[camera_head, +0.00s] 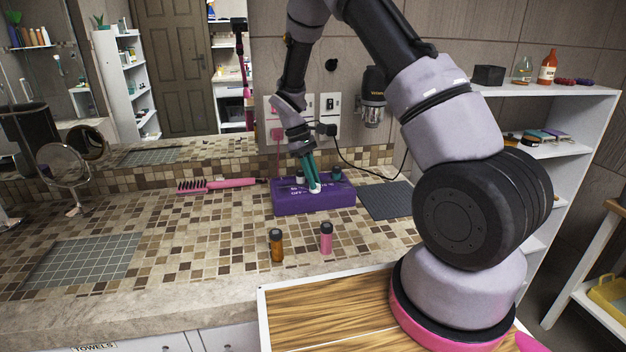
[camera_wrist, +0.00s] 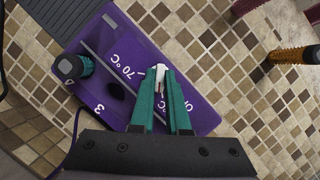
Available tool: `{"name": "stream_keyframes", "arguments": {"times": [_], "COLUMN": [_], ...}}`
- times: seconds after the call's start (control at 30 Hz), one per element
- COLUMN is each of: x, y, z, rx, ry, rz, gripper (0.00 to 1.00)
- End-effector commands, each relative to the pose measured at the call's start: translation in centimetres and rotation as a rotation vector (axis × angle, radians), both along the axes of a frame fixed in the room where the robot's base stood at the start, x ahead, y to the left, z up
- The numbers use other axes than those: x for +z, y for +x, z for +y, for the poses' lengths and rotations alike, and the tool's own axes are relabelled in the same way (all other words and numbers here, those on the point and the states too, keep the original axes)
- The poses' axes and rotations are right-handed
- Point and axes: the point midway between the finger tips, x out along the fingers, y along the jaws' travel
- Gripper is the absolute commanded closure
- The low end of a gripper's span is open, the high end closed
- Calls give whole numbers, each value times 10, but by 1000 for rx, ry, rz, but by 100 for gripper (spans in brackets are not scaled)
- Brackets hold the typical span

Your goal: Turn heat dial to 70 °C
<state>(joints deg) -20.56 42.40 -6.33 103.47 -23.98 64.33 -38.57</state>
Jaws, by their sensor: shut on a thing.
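The purple heater box (camera_head: 335,203) stands on the tiled counter, and its purple top (camera_wrist: 205,120) also shows in the wrist view. The heat dial (camera_wrist: 161,76) shows as a small white piece between my fingertips; most of it is hidden by the fingers. The 70 °C mark (camera_wrist: 129,68) is printed just left of the dial in the wrist view, its tick close to the white piece. I cannot tell where the dial's pointer is. My gripper (camera_head: 315,187) points down onto the box, its teal fingers shut on the dial.
An amber bottle (camera_head: 276,246) and a pink bottle (camera_head: 326,238) stand in front. A pink brush (camera_head: 217,185) lies left, a dark mat (camera_head: 388,201) right. A cable hangs behind.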

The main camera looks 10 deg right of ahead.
Motion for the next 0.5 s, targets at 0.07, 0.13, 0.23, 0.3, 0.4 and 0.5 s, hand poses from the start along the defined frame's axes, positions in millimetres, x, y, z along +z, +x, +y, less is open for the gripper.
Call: {"name": "stream_keyframes", "arguments": {"times": [0.07, 0.13, 0.23, 0.3, 0.4, 0.5], "x": [0, 0, 0, 0, 0, 0], "y": [2, 2, 2, 2, 2, 3], "z": [-1, -1, -1, -2, -2, -3], "rx": [-71, -139, -234, -300, -395, -489], "ry": [2, 2, 1, 1, 1, 1], "rz": [-2, -2, -1, -1, -2, -3], "gripper": [100, 100, 100, 100, 100, 100]}}
